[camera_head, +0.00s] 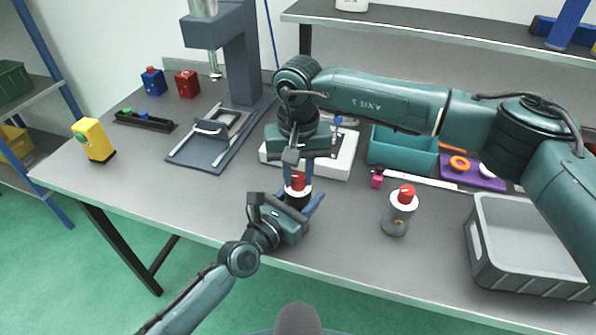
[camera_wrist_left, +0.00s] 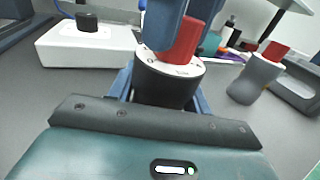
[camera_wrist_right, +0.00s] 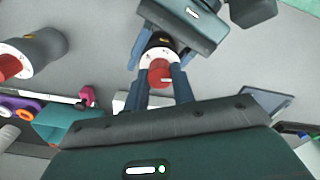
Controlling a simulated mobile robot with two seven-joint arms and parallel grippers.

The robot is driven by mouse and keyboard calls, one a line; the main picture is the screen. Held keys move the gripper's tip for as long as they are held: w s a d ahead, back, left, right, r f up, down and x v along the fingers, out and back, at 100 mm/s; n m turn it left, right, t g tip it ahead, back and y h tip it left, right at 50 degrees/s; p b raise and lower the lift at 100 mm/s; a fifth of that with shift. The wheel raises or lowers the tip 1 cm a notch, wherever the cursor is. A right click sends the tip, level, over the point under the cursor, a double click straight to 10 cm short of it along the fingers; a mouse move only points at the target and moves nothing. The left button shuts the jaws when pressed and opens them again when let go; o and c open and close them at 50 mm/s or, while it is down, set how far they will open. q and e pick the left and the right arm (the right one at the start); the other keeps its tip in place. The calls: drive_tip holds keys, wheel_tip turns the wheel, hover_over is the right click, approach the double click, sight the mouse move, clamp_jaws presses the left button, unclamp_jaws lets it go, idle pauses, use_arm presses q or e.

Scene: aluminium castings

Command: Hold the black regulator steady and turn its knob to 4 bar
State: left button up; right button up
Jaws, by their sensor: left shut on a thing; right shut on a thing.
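The black regulator (camera_wrist_left: 165,88) stands upright on the table, with a white dial face and a red knob (camera_wrist_left: 182,42) on top. My left gripper (camera_head: 306,203) is shut around its black body from the front. My right gripper (camera_head: 298,166) comes from above and is shut on the red knob; it also shows in the right wrist view (camera_wrist_right: 163,84). The regulator (camera_wrist_right: 159,42) and knob (camera_wrist_right: 159,72) show between the fingers there. The dial marks are too small to read. A second, grey regulator (camera_head: 396,222) with a red knob stands to the right, apart from both grippers.
A white box (camera_head: 345,160) stands just behind the black regulator. A teal bin (camera_head: 402,151), a purple tray (camera_head: 455,180) and a grey crate (camera_head: 520,270) are to the right. A press (camera_head: 245,60) and a fixture plate (camera_head: 190,155) are to the left. Front table between the regulators is clear.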

drive_tip(key=m, duration=0.5)
drive_tip(key=shift+m, duration=0.3)
drive_tip(key=m, duration=1)
drive_tip(key=shift+m, duration=0.4)
drive_tip(key=m, duration=1.1)
drive_tip(key=shift+m, duration=0.4)
drive_tip(key=m, duration=1)
drive_tip(key=shift+m, duration=0.4)
drive_tip(key=m, duration=0.5)
drive_tip(key=shift+m, duration=0.3)
